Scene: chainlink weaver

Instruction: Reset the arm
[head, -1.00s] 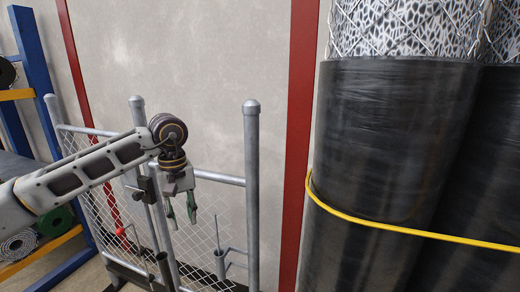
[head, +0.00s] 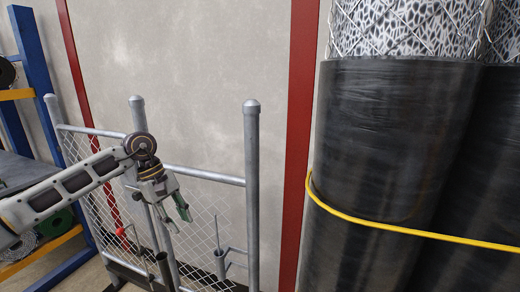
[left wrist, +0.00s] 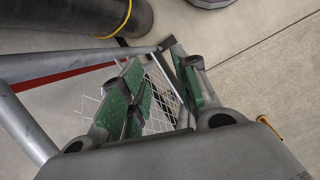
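My left arm comes in from the left in the head view. Its gripper (head: 178,215) hangs in front of the chain-link gate panel, tilted down and to the right. Its green-padded fingers are apart and nothing shows between them. In the left wrist view the left gripper (left wrist: 160,95) also shows its green pads spread, with mesh and floor visible beyond. My right arm and gripper are in neither view.
A chain-link gate (head: 205,180) with grey metal posts (head: 251,190) stands close to my left gripper. Tall black-wrapped rolls (head: 385,150) with a yellow band stand at right. A blue rack (head: 38,75) is at far left. A plain wall is behind.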

